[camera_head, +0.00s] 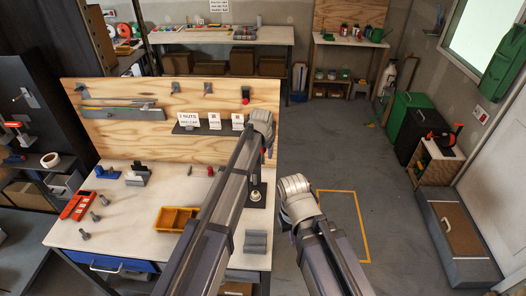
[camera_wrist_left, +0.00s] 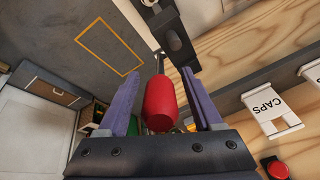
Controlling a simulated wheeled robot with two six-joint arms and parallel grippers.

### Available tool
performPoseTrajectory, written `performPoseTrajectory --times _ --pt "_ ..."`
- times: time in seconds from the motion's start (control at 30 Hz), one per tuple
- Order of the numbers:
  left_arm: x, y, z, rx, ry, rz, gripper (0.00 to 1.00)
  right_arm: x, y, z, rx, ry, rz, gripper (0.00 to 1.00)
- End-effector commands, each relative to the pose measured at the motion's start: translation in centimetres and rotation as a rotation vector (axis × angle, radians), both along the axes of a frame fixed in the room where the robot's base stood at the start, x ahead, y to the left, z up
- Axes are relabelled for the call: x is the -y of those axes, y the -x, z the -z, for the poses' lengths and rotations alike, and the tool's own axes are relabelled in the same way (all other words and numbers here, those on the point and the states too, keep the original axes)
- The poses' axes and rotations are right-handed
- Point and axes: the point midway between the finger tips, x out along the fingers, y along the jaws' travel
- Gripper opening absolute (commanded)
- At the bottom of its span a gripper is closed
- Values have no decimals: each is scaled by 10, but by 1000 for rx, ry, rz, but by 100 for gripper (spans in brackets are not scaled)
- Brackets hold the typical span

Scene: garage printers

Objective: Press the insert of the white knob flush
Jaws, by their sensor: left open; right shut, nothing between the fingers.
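In the left wrist view a red handle (camera_wrist_left: 163,105) on a thin metal shaft lies between the fingers of my left gripper (camera_wrist_left: 153,82). The fingers are open, with a gap on both sides of the handle. A dark bar (camera_wrist_left: 178,38) is beyond it. In the head view a stand with a dark base (camera_head: 257,201) is at the bench's right side, partly behind my left arm. A small pale round piece (camera_head: 256,194) shows on it; I cannot tell whether this is the white knob, and no insert can be made out. My right gripper's fingers do not show.
The bench (camera_head: 125,225) holds an orange tray (camera_head: 176,219), a grey block (camera_head: 256,241), a red tool (camera_head: 76,205) and several bolts. A plywood back panel (camera_head: 120,135) bears a shelf with labelled cards. Open floor (camera_head: 390,215) is at the right.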

Motion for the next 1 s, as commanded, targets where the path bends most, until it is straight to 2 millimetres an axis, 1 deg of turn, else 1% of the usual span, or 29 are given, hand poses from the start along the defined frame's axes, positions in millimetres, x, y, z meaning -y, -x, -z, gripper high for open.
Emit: performPoseTrajectory --times 0.17,0.27,0.6,0.7,0.8,1.0 --pt "0 3 -9 0 0 0 67 0 0 -9 0 0 -1 0" --pt "0 6 -18 0 0 0 67 0 0 -18 -1 0 -1 0" --pt "0 23 -61 0 0 0 67 0 1 -61 -2 0 6 0" --pt "0 26 -70 0 0 0 67 0 1 -70 -2 -1 13 0" --pt "0 28 -73 0 0 0 67 0 1 -73 -2 0 17 0" --pt "0 28 -72 0 0 0 67 0 1 -72 -1 0 19 0"
